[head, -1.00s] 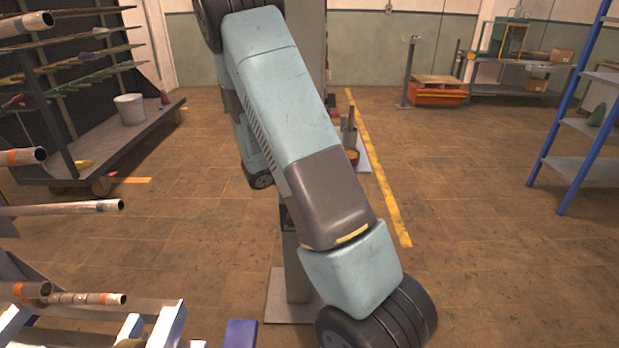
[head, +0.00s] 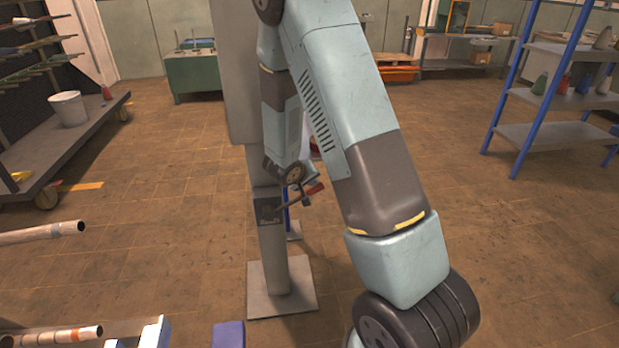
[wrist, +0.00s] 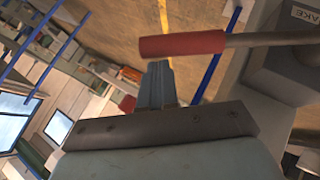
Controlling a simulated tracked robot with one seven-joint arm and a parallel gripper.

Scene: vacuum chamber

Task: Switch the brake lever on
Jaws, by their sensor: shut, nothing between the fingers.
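The brake lever is a metal rod with a red handle (wrist: 183,44), fixed to a grey box on a grey post (head: 272,240). In the head view the red grip (head: 316,188) sticks out to the right of the post and slightly up. A partly cut label ending in "AKE" (wrist: 308,16) shows on the box in the wrist view. My gripper (wrist: 160,66) is shut and empty, its fingertips close beside the red handle. I cannot tell whether they touch it. In the head view my gripper is small and partly hidden near the grip.
The post stands on a square plate (head: 283,290). A blue-framed shelf (head: 553,137) stands at the right and a pipe cart with a white bucket (head: 68,109) at the left. Pipes (head: 50,335) lie on a rack at the near left. Open floor lies between.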

